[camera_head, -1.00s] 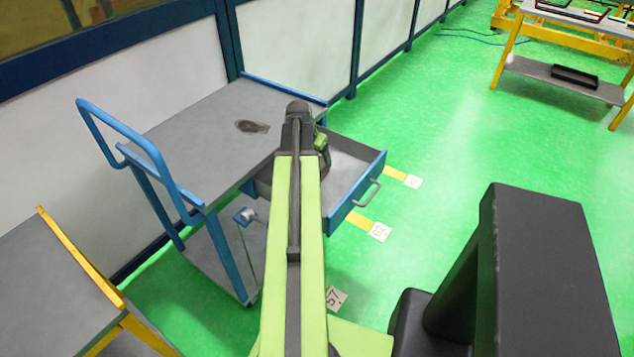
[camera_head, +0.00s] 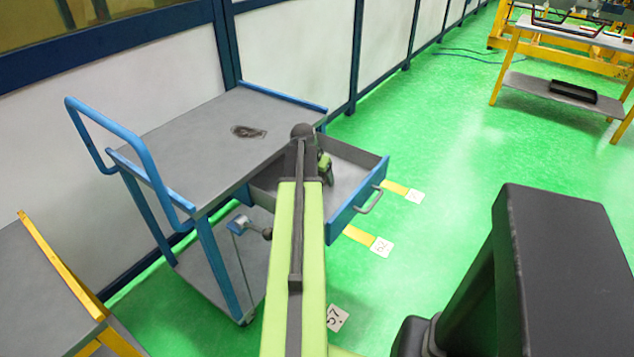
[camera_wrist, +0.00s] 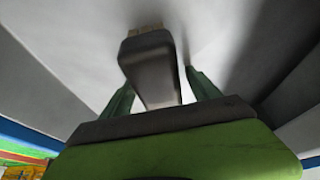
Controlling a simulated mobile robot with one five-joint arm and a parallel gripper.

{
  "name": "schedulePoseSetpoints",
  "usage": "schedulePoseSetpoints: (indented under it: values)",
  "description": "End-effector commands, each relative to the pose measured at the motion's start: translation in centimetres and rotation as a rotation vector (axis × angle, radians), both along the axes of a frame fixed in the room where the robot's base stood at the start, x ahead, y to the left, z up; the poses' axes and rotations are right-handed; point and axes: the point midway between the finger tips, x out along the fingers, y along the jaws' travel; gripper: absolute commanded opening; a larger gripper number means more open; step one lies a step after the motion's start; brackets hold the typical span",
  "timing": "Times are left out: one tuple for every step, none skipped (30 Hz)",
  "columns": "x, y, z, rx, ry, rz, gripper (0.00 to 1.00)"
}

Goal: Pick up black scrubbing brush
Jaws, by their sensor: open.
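In the wrist view, a black scrubbing brush (camera_wrist: 150,62) with a tan bristle end at the top lies on a pale grey surface. My gripper (camera_wrist: 159,77) is open, with one green finger on each side of the brush's narrower near part. The left finger looks close to the brush; a small gap shows at the right finger. Whether either touches it, I cannot tell. In the head view, my arm reaches into the open drawer (camera_head: 358,206) of a blue-framed cart, and the green gripper part (camera_head: 325,166) shows beside the arm's end. I cannot make out the brush there.
The cart's grey top (camera_head: 200,140) stands left of my arm and carries a dark flat patch (camera_head: 250,131). Another bench with a yellow edge (camera_head: 62,265) is at the lower left. Green floor (camera_head: 450,150) is open to the right of the drawer.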

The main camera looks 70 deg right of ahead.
Motion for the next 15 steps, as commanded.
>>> schedulePoseSetpoints:
  values:
    - [0.01,0.01,0.03,0.0,0.0,0.0,0.71]
    - [0.01,0.0,0.01,0.0,0.0,0.0,0.71]
    - [0.02,0.01,-0.02,0.0,0.0,0.0,0.71]
    - [0.02,0.01,-0.06,0.0,0.0,0.0,0.71]
    - [0.02,0.02,-0.11,0.0,0.0,0.0,0.71]
    - [0.03,0.02,-0.17,0.0,0.0,0.0,0.71]
    - [0.03,0.02,-0.22,0.0,0.0,0.001,0.71]
    - [0.03,0.02,-0.27,0.0,0.0,0.001,0.71]
    - [0.05,0.03,-0.34,0.0,0.0,0.001,0.71]
    - [0.04,0.02,-0.33,0.0,0.0,0.001,0.7]
    - [0.04,0.02,-0.27,0.0,0.0,0.001,0.66]
    - [0.05,0.02,-0.26,0.0,0.0,0.001,0.6]
    - [0.05,0.02,-0.26,0.0,0.0,0.001,0.56]
    - [0.07,0.03,-0.27,0.0,0.0,0.001,0.53]
    - [0.07,0.03,-0.27,0.0,0.0,0.001,0.47]
